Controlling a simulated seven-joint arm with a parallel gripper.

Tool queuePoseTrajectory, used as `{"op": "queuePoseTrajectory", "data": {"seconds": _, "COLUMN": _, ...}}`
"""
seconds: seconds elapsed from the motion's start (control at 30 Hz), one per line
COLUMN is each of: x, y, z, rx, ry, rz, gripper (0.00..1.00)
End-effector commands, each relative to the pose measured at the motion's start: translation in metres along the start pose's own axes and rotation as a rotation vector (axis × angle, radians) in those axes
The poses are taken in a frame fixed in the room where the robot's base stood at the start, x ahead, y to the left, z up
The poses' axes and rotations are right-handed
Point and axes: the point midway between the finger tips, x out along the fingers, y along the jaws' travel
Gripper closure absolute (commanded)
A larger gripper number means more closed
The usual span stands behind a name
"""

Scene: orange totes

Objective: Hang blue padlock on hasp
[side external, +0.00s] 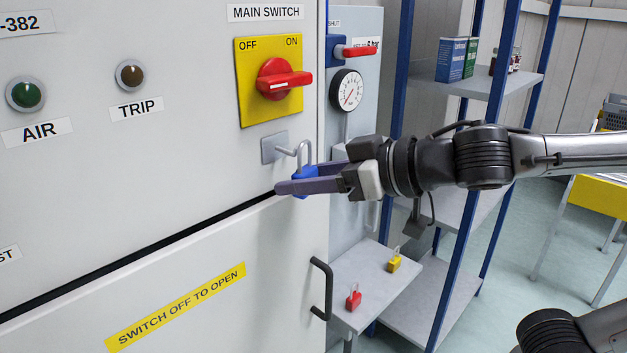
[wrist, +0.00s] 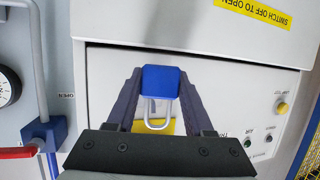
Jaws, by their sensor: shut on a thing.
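The blue padlock (side external: 303,183) is between the fingers of my gripper (side external: 300,180), upright with its grey shackle up. In the wrist view the padlock's blue body (wrist: 161,81) sits between both fingers of my gripper (wrist: 160,76), shackle toward the bottom of the picture. The hasp (side external: 272,148) is a grey plate on the cabinet front with a short peg sticking out below the yellow switch plate. The peg's end meets the shackle's left side in the side view. I cannot tell whether it passes through the loop. In the wrist view I cannot make out the hasp.
A red padlock (side external: 353,298) and a yellow padlock (side external: 394,262) stand on a small grey shelf (side external: 372,287) below. The red main switch (side external: 282,80) is above the hasp. A black door handle (side external: 322,290) is below my gripper. Blue-posted shelving (side external: 490,85) stands behind my arm.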

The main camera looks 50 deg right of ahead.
Motion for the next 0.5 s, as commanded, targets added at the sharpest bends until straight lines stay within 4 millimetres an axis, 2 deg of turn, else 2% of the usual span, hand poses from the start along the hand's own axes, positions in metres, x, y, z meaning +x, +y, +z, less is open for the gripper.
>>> {"op": "queuePoseTrajectory", "data": {"seconds": 0.5, "x": 0.026, "y": 0.007, "z": -0.001, "rx": 0.001, "ry": 0.0, "rz": 0.002, "gripper": 0.97}}
